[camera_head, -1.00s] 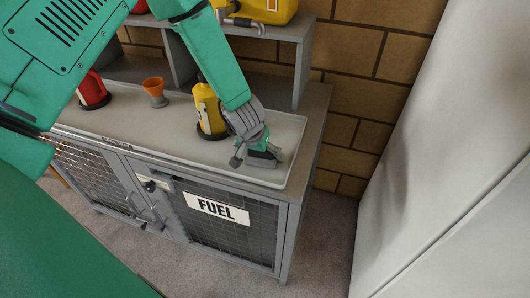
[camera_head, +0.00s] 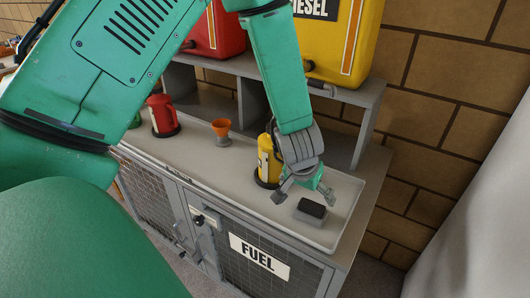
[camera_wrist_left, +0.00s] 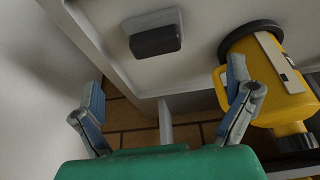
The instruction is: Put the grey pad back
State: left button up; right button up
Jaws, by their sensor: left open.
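The grey pad (camera_head: 309,212), a small block with a dark top and a lighter grey lower part, rests on the right part of the grey tray-like counter top (camera_head: 345,204). In the left wrist view the pad (camera_wrist_left: 155,40) lies beyond the fingers, near the tray's rim. My left gripper (camera_head: 305,195) is open and empty just above and behind the pad, its fingers spread and apart from it. In the left wrist view the open fingers (camera_wrist_left: 163,92) frame bare space. My right gripper is not in view.
A yellow can (camera_head: 267,160) stands close behind the left finger. An orange funnel (camera_head: 221,130) and a red can (camera_head: 162,115) stand further left. A shelf with red and yellow diesel canisters (camera_head: 338,35) is behind.

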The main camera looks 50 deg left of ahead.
pick_arm(q)
jog(key=s+d+f+m+g+b, duration=0.1)
jog(key=s+d+f+g, duration=0.1)
jog(key=s+f, duration=0.7)
jog(key=s+d+f+m+g+h+b, duration=0.1)
jog(key=s+d+f+m, duration=0.1)
jog(key=s+f, duration=0.8)
jog(key=s, duration=0.7)
jog(key=shift+s+f+g+b, duration=0.15)
jog(key=shift+s+g+b, duration=0.15)
jog(key=shift+g, duration=0.1)
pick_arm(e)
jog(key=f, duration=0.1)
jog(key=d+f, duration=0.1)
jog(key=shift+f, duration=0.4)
pick_arm(q)
jog(key=shift+d, duration=0.15)
jog(key=shift+d, duration=0.3)
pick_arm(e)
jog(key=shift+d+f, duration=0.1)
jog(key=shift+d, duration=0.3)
